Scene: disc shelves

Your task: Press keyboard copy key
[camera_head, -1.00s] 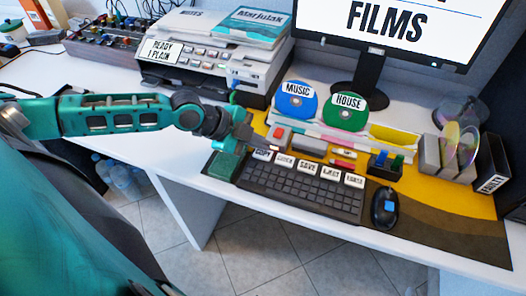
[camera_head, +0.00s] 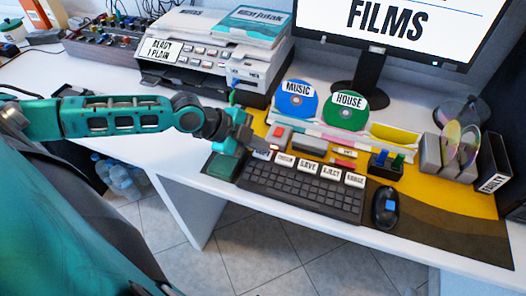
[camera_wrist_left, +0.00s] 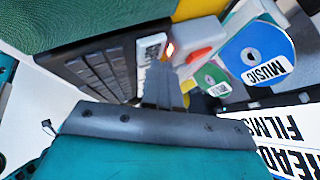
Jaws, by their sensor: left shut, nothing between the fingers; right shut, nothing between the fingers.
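The black keyboard (camera_head: 302,190) lies on the desk, with a row of white labelled keys along its back edge. The copy key (camera_head: 262,156) is the leftmost of these, and my left gripper partly covers its label. My left gripper (camera_head: 268,149) is shut and empty, with its fingertips at the copy key; I cannot tell whether they touch it. In the left wrist view the shut fingers (camera_wrist_left: 163,85) point at the white copy key (camera_wrist_left: 150,50), beside a small orange-red light. My right gripper is not in view.
A grey block with a red button (camera_head: 280,133) stands just behind the copy key. Blue MUSIC (camera_head: 296,101) and green HOUSE (camera_head: 345,111) discs stand behind, near the printer (camera_head: 205,60).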

